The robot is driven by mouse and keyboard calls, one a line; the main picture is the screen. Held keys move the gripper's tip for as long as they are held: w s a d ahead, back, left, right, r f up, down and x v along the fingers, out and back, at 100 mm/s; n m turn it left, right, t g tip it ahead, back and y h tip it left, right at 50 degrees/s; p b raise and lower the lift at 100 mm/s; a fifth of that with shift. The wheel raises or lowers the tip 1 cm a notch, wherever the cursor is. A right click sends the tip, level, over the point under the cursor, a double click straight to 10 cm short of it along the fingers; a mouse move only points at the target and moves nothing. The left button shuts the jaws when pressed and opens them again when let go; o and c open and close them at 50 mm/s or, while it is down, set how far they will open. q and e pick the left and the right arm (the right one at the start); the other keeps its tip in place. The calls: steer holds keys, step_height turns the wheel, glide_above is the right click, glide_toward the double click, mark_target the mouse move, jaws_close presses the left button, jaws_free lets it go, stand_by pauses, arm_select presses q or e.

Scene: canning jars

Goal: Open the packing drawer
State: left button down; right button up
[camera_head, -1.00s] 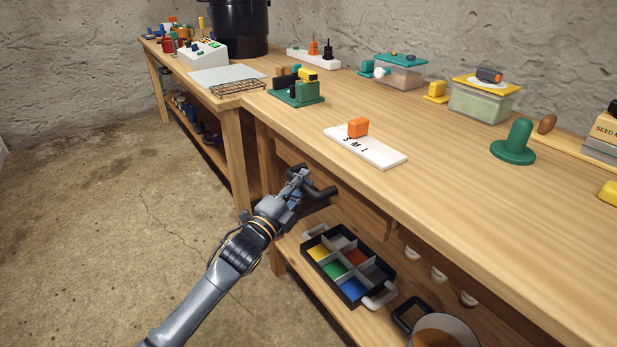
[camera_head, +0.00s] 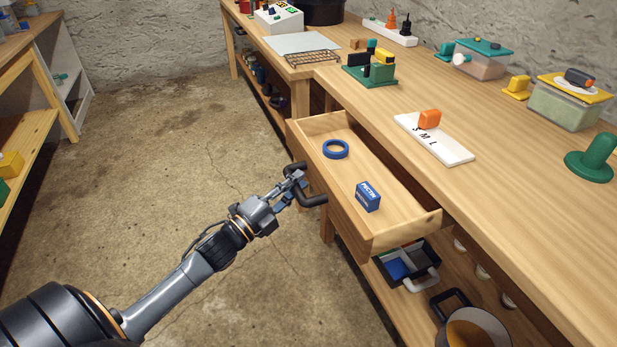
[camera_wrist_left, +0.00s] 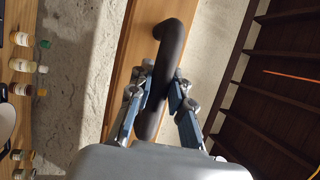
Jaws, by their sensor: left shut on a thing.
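The packing drawer (camera_head: 345,222) is a light wooden drawer under the workbench, and it stands pulled well out. Inside it lie a blue ring (camera_head: 335,149) and a small blue box (camera_head: 367,197). My left gripper (camera_head: 297,187) is shut on the dark bar handle (camera_head: 312,199) at the drawer front. In the left wrist view the two fingers (camera_wrist_left: 163,97) sit on either side of the handle (camera_wrist_left: 166,75), against the wooden front. My right gripper is not in view.
The workbench top (camera_head: 480,185) holds a white S M L board (camera_head: 450,150), a green knob (camera_head: 592,160) and several other items. A black divided tray (camera_head: 412,278) sits on the shelf below, partly hidden by the drawer. The floor in front is clear.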

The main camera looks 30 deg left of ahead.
arm_select(q)
steer(key=shift+s+a, duration=0.15)
steer(key=shift+s, duration=0.05)
steer(key=shift+f, duration=0.1)
steer(key=c, duration=1.2)
jaws_free()
steer(key=v, duration=1.2)
